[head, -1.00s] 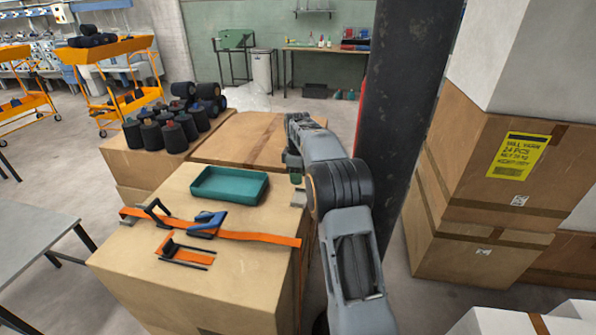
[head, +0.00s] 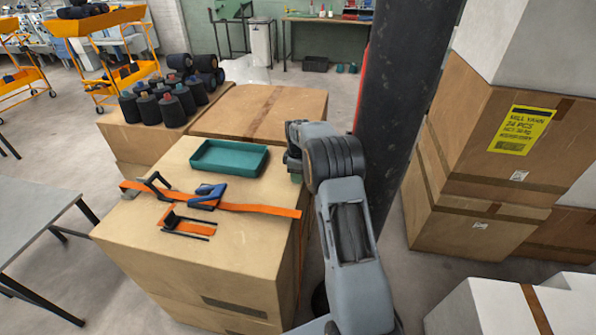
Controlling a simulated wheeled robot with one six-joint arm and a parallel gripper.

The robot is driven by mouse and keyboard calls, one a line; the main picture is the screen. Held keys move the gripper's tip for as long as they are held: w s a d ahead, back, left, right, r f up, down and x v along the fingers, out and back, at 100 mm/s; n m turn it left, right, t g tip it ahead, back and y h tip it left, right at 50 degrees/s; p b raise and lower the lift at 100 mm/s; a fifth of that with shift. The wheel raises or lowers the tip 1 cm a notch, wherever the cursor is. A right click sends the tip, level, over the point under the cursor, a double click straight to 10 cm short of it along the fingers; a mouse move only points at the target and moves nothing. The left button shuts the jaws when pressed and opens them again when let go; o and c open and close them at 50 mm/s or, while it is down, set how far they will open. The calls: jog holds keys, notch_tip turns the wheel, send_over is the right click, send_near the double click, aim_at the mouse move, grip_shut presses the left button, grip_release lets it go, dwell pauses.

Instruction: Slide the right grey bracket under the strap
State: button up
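The orange strap (head: 258,209) lies across the top of the large cardboard box (head: 210,265), from its left edge to its right edge. A blue buckle (head: 208,195) sits on it near the middle. A dark angled bracket (head: 157,184) stands at the strap on the left. I cannot make out the right grey bracket; my arm and gripper cover part of the box's right edge, beyond the strap's right end. My gripper (head: 293,163) points away from the camera beside the teal tray, near that edge. Its fingers are too small and hidden to tell their opening or any hold.
The teal tray (head: 229,157) rests on the box top behind the strap. An orange strap piece with dark prongs (head: 187,225) lies in front. Dark yarn cones (head: 160,103) stand on a box behind. A dark column (head: 400,120) and stacked cartons (head: 490,165) rise on the right.

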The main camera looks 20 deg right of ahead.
grip_shut()
dwell(0.4)
jog(key=shift+s, duration=0.1)
